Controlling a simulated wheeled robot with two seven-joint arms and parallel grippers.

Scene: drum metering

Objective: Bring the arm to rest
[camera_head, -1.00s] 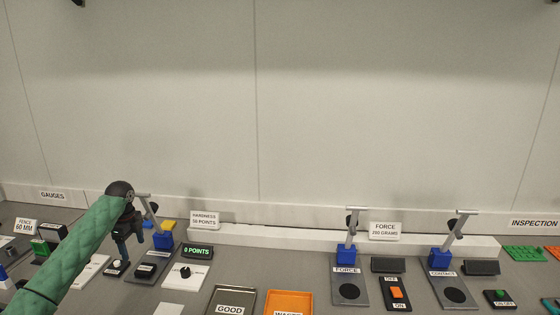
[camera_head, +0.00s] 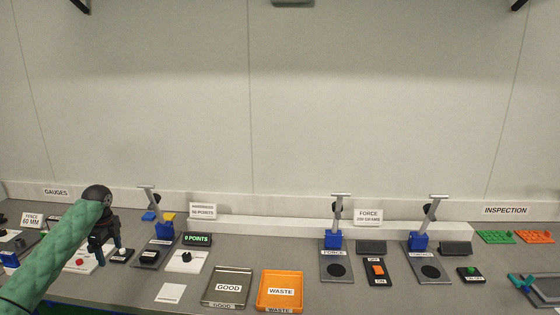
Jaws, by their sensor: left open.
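My left gripper (camera_head: 104,256) hangs at the left of the bench, at the end of my green-sleeved left arm (camera_head: 50,259). Its fingers point down and stand apart with nothing seen between them. It is just left of the hardness gauge stand (camera_head: 164,230) and, in the picture, over the small panels there. I cannot tell its height above the bench. My right gripper is not in view.
A grey GOOD tray (camera_head: 247,271) and an orange WASTE tray (camera_head: 301,293) sit at the front middle. The FORCE stand (camera_head: 333,240) and CONTACT stand (camera_head: 418,241) are at the right. Green (camera_head: 494,237) and orange (camera_head: 533,236) plates lie at the far right.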

